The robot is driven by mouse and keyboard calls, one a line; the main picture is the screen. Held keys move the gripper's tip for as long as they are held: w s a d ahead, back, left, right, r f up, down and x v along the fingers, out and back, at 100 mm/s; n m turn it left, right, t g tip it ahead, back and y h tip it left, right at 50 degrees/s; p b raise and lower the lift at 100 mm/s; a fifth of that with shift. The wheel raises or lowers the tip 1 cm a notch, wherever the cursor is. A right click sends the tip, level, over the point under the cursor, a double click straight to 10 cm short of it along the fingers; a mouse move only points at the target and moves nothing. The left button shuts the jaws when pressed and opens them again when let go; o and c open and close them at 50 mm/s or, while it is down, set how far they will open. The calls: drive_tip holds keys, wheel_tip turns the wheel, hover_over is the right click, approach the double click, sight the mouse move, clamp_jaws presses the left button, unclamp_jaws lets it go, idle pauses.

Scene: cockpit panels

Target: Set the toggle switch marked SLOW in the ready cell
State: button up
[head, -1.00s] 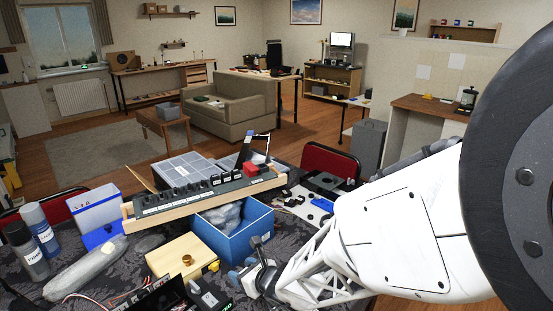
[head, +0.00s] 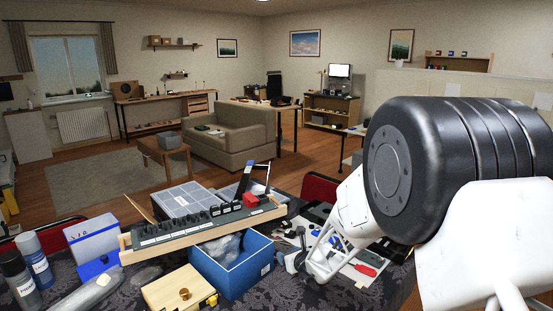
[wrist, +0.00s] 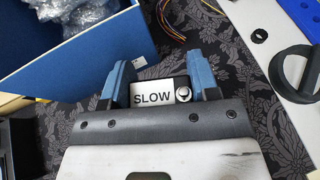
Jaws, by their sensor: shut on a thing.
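My gripper (wrist: 160,85) is shut on a small toggle switch (wrist: 152,92). The switch has a white label reading SLOW and a metal part at the label's right end, seen between the blue fingers in the wrist view. In the head view my gripper (head: 287,262) is just right of the blue box, above the dark patterned cloth; the switch cannot be made out there. A long panel (head: 163,238) in a wooden frame, with a row of black parts and white labels, lies tilted behind the box. Its labels are too small to read, so I cannot tell the ready cell.
An open blue box (head: 232,275) holding clear wrap stands in front of the long panel; it also shows in the wrist view (wrist: 95,50). A wooden box (head: 170,292) with a brass knob is left of it. Spray bottles (head: 35,260) stand far left.

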drive_tip(key=w+d+f+m, duration=0.1)
drive_tip(key=w+d, duration=0.3)
drive_tip(key=w+d+f+h, duration=0.1)
drive_tip(key=w+d, duration=0.3)
drive_tip(key=d, duration=0.1)
drive_tip(key=w+d+f+m+t+h, duration=0.1)
drive_tip(key=w+d+f, duration=0.1)
drive_tip(key=w+d, duration=0.2)
drive_tip(key=shift+d+m, duration=0.3)
drive_tip(key=shift+d, duration=0.15)
drive_tip(key=s+a+r+n+g+y, duration=0.2)
drive_tip(key=s+a+r+n+y, duration=0.1)
drive_tip(key=s+a, duration=1.15)
drive_tip(key=s+a+r+n+g+y, duration=0.1)
drive_tip(key=s+a+r+n+y, duration=0.2)
drive_tip(key=s+a, duration=1.2)
drive_tip(key=s+d+f+n+g+y, duration=0.1)
drive_tip(key=s+f+n+g, duration=0.1)
drive_tip(key=s, duration=1.9)
drive_tip(key=s+d+f+n+g+y, duration=0.1)
drive_tip(key=s+n+g, duration=0.3)
drive_tip(key=s, duration=1.7)
drive_tip(key=shift+s+f+g+y, duration=0.3)
drive_tip(key=shift+s+f+g, duration=0.1)
drive_tip(key=shift+f, duration=0.1)
